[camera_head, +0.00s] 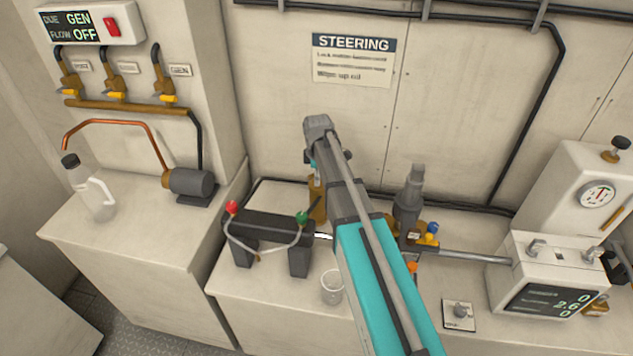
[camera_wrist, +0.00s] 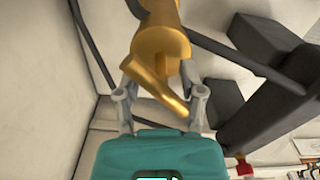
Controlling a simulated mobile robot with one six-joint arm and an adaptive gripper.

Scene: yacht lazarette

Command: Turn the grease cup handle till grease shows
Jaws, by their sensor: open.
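The brass grease cup (camera_head: 317,207) stands on the bench in the head view, mostly behind my arm. In the wrist view the cup's rounded brass body (camera_wrist: 160,42) is at the top centre. Its brass bar handle (camera_wrist: 158,86) slants down to the right. My gripper (camera_wrist: 160,78) is open, with one grey finger on each side of the handle. The handle lies between the fingers; I cannot tell whether either finger touches it. My arm hides the gripper's fingers in the head view. I cannot make out any grease.
A dark bracket (camera_head: 270,222) with red and green knobs stands left of the cup. A grey fitting (camera_head: 408,205) on a rod is to the right, with a display box (camera_head: 545,285) beyond. A STEERING sign (camera_head: 353,60) hangs behind.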

